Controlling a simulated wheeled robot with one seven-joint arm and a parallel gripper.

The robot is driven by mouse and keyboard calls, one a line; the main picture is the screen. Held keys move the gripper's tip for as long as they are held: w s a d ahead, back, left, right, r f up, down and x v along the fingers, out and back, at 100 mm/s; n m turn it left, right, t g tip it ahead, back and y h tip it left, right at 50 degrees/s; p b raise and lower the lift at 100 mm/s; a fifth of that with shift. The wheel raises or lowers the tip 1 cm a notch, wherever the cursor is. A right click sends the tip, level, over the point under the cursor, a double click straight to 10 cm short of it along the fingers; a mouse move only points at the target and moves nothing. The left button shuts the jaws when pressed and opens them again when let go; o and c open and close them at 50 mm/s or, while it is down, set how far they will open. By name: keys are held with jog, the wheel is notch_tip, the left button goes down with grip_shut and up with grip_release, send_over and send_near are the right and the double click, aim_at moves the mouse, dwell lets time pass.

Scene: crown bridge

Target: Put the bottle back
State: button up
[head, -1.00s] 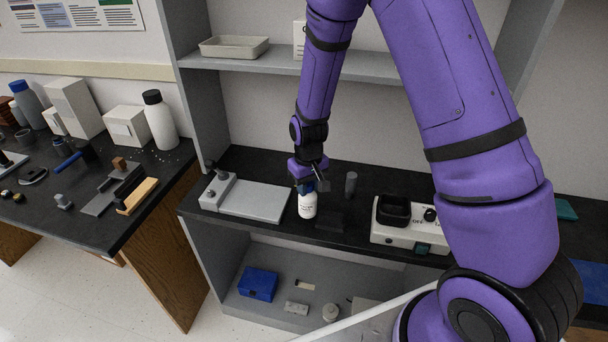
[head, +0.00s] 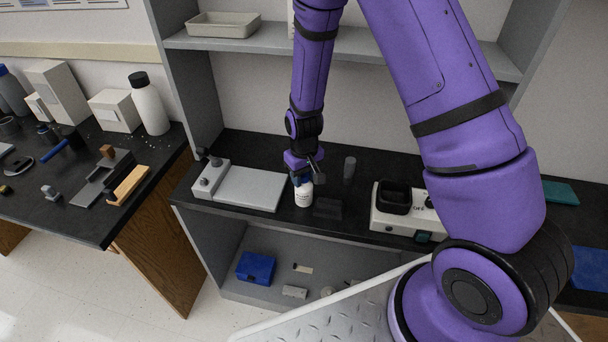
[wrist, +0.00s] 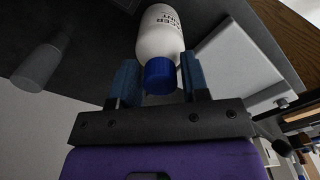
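The white bottle (head: 303,194) with dark lettering stands upright on the black counter (head: 262,146), right of a grey flat device. In the wrist view the bottle (wrist: 160,33) shows its blue cap (wrist: 160,74) toward me. My gripper (head: 302,178) is over the bottle's top. In the wrist view the two blue-padded fingers of my gripper (wrist: 160,82) are on either side of the cap, with a narrow gap seeming to show at each side. The fingers look open around the cap. In the head view the cap is mostly hidden by the gripper.
The grey flat device (head: 250,188) is left of the bottle. A dark block (head: 328,208) is close at its right, and a grey cylinder (head: 349,168) stands behind. A white device with a black well (head: 392,220) is farther right. An upper shelf (head: 270,42) spans behind my arm.

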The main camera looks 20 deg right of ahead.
jog(key=shift+o, duration=1)
